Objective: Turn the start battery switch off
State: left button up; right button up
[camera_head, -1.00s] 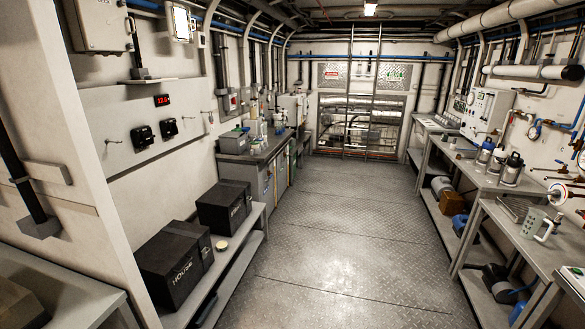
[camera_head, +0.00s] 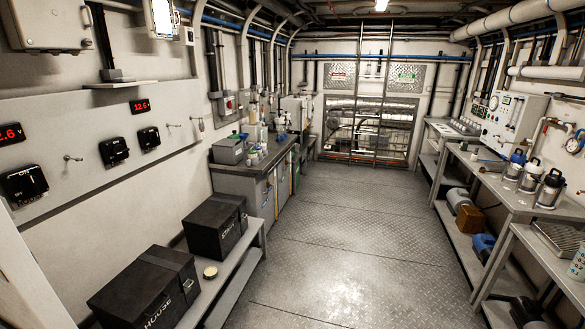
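Three black rotary switches are on the white panel on the left wall. The nearest switch (camera_head: 25,185) is at the left edge and reads ON with a 1. The middle switch (camera_head: 113,152) and the far switch (camera_head: 149,138) sit side by side; their labels are too small to read. I cannot tell which is the start battery switch. A black battery box (camera_head: 150,288) marked HOUSE lies on the low bench, with a second black box (camera_head: 215,225) behind it, its lettering unclear. Neither of my grippers is in view.
Red displays hang above the switches: one (camera_head: 140,106) reads about 12.6, another (camera_head: 10,133) is cut off. The low grey bench (camera_head: 232,277) runs below the panel. The metal floor (camera_head: 345,235) is clear in the middle. A workbench (camera_head: 490,180) lines the right side.

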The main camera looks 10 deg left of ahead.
aim_at(154, 138)
jog(key=i, duration=0.8)
jog(key=i+u, duration=0.15)
jog(key=i, duration=0.6)
jog(key=i+l+u, duration=0.15)
jog(key=i+u, duration=0.25)
jog(key=i+l+u, duration=1.2)
jog(key=k, duration=0.05)
